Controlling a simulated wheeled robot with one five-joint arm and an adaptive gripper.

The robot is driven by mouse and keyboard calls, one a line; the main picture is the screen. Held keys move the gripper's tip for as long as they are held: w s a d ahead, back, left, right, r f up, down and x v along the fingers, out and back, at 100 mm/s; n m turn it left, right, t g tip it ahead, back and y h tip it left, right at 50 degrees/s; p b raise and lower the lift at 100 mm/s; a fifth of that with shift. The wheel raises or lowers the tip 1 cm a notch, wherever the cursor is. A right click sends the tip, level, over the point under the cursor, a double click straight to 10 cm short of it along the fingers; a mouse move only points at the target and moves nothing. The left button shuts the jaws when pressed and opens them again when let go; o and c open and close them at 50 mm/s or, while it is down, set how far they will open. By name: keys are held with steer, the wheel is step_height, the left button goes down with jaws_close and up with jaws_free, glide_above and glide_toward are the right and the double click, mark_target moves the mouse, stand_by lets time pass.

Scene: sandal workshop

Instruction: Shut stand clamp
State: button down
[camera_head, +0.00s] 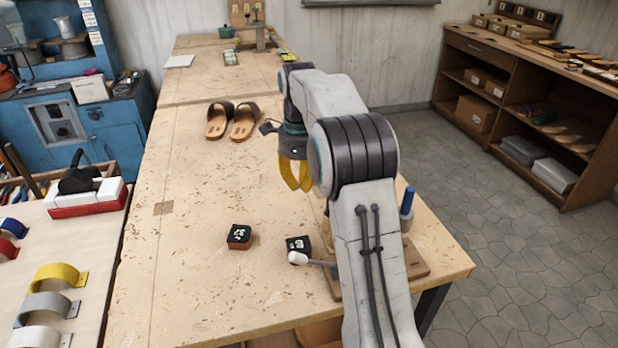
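The stand (418,262) is a brown wooden base at the right front of the workbench, mostly hidden behind my arm. A lever with a white knob (298,258) sticks out from it to the left. A blue-topped upright (407,203) shows to the right of my arm. The clamp's jaw is hidden, so I cannot tell whether it is open or shut. My gripper (297,187) has yellow fingers pointing down, above the bench and beyond the lever knob. Nothing shows in it, and the gap between its fingertips is unclear.
Two small dark blocks with white markings lie on the bench, one (239,236) to the left and one (299,244) close to the knob. A pair of sandals (232,121) sits farther back. The bench's left middle is clear. A shelf unit (540,110) stands at right.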

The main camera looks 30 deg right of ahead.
steer(key=shift+d, duration=0.2)
steer(key=shift+s+d+r+p, duration=0.15)
steer(key=shift+d+p, duration=0.15)
steer(key=shift+d, duration=0.25)
steer(key=shift+s+d+r+p, duration=0.1)
steer(key=shift+d+p, duration=0.2)
steer(key=shift+d, duration=0.2)
steer(key=shift+d+r, duration=0.15)
steer(key=shift+s+d+r+p, duration=0.15)
steer(key=shift+d+r+p, duration=0.1)
steer(key=shift+d+p, duration=0.4)
steer(key=shift+d, duration=0.4)
steer(key=shift+s+d+r, duration=0.1)
steer(key=shift+d+r, duration=0.05)
